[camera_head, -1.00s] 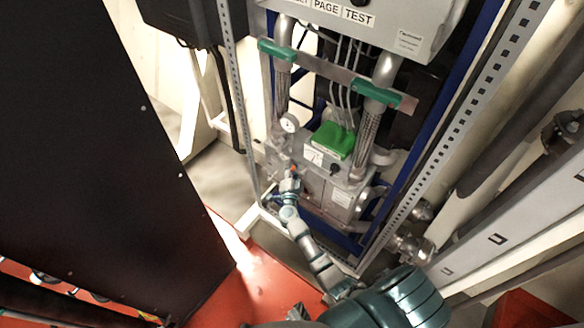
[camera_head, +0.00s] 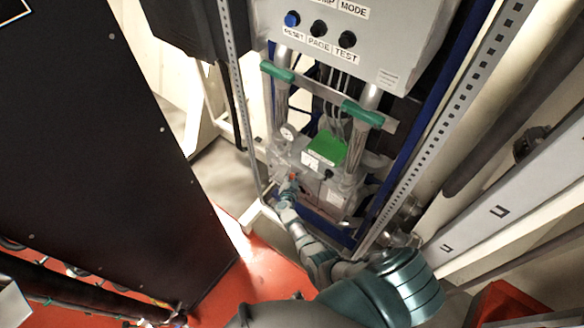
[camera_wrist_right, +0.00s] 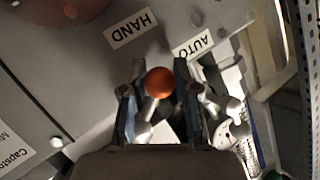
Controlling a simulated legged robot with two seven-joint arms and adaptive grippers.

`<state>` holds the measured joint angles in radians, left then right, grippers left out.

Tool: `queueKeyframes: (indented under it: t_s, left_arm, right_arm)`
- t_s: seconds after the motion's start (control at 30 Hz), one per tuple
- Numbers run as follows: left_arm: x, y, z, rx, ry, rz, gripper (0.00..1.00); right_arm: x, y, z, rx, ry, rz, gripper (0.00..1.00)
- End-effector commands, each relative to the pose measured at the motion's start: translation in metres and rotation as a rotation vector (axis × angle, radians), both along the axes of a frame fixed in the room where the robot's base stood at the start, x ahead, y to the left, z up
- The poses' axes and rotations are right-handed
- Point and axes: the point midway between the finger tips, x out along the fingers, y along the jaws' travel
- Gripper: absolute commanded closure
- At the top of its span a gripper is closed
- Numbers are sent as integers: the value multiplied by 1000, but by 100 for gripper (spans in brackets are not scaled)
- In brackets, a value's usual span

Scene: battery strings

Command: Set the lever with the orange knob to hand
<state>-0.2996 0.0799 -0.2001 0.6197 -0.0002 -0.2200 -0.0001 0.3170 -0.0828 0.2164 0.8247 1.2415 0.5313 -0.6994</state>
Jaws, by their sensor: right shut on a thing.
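The lever's orange knob (camera_wrist_right: 159,82) shows in the wrist view between the two fingers of my right gripper (camera_wrist_right: 154,95), which is shut on the lever. The HAND label (camera_wrist_right: 131,29) lies above and left of the knob, and the AUTO label (camera_wrist_right: 192,43) lies above and right. In this view the knob sits roughly between the two labels. In the head view the knob is a small orange spot (camera_head: 293,176) on the grey unit (camera_head: 325,192), with my right gripper (camera_head: 288,188) at it. The lever's shaft is mostly hidden by the fingers. My left gripper does not show.
A grey control box (camera_head: 350,45) with RESET, PAGE and TEST labels hangs above the unit. A green cover (camera_head: 326,148) and a round gauge (camera_head: 287,132) are near the lever. A perforated rail (camera_head: 440,145) runs along the right, and a dark panel (camera_head: 90,130) stands left.

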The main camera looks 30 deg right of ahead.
Motion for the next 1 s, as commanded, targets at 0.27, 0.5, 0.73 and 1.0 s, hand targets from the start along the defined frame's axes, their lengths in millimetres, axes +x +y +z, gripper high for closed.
queueKeyframes:
  t_s: [0.27,0.5,0.73,1.0]
  left_arm:
    - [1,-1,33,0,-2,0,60]
    - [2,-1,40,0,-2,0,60]
    - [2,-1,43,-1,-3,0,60]
    - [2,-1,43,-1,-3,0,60]
  right_arm:
    - [-5,0,-6,-88,222,6,100]
    - [-10,-2,-14,-148,363,8,100]
    - [-13,-4,-17,-180,439,8,100]
    - [-14,-4,-18,-192,465,7,100]
